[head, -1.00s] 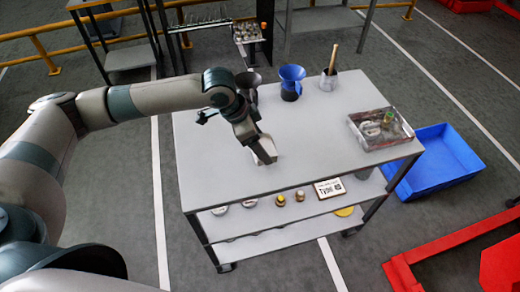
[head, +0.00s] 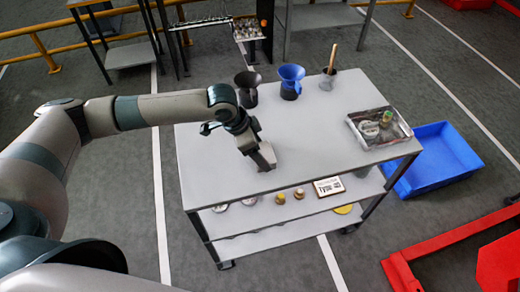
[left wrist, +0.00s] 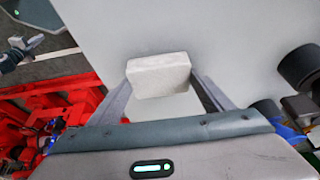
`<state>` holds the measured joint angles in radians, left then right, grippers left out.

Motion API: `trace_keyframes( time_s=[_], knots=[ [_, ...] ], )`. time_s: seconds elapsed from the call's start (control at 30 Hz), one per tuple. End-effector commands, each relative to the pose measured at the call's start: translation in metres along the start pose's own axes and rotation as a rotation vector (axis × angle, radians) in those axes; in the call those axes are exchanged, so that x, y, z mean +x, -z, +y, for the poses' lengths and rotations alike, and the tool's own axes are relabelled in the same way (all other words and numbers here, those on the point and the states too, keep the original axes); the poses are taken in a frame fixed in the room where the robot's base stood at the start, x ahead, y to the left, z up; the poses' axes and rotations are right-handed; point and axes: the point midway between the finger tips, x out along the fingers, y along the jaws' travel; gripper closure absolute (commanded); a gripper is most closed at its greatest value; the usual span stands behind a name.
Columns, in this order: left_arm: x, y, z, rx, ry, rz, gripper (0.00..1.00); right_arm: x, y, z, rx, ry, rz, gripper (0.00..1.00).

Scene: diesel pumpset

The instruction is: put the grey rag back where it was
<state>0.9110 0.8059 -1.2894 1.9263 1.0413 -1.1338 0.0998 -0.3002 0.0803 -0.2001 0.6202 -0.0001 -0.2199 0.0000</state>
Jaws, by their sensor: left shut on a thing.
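The rag is a pale grey folded block; the left wrist view shows the rag (left wrist: 160,76) between the two fingers. In the head view the gripper hides it. I cannot tell whether the rag touches the shelf. A small grey shape that looks like my right gripper (left wrist: 27,45) shows at the upper left of the left wrist view, too small to read its jaws.
On the trolley top (head: 215,165) stand a dark funnel jug (head: 247,90), a blue one (head: 291,82), a pot with a wooden handle (head: 328,78) and a metal tray (head: 379,127) of parts. A blue bin (head: 437,160) is on the floor. The front middle of the top is clear.

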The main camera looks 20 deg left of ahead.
Motion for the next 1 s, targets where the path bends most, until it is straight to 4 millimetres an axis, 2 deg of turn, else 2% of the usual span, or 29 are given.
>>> trace_keyframes(
  time_s=[0.03,0.1,0.57,0.77,1.0],
  knots=[
    [0.001,-0.001,0.000,0.000,-0.001,0.000,0.24,0.000,0.000,0.000,0.000,0.000,0.000,1.00],
    [0.001,0.000,0.000,0.000,-0.001,0.000,0.08,0.000,0.000,0.000,0.000,0.000,0.000,1.00],
    [-0.004,0.001,0.000,0.000,0.000,0.001,0.08,0.001,0.000,0.000,0.000,0.000,-0.001,1.00],
    [-0.024,0.001,0.000,0.001,0.001,0.002,0.08,0.006,-0.001,0.000,0.000,0.000,-0.001,1.00],
    [-0.065,0.000,-0.001,0.001,0.003,0.002,0.08,0.015,-0.002,0.000,0.000,0.000,0.000,1.00]
  ],
)
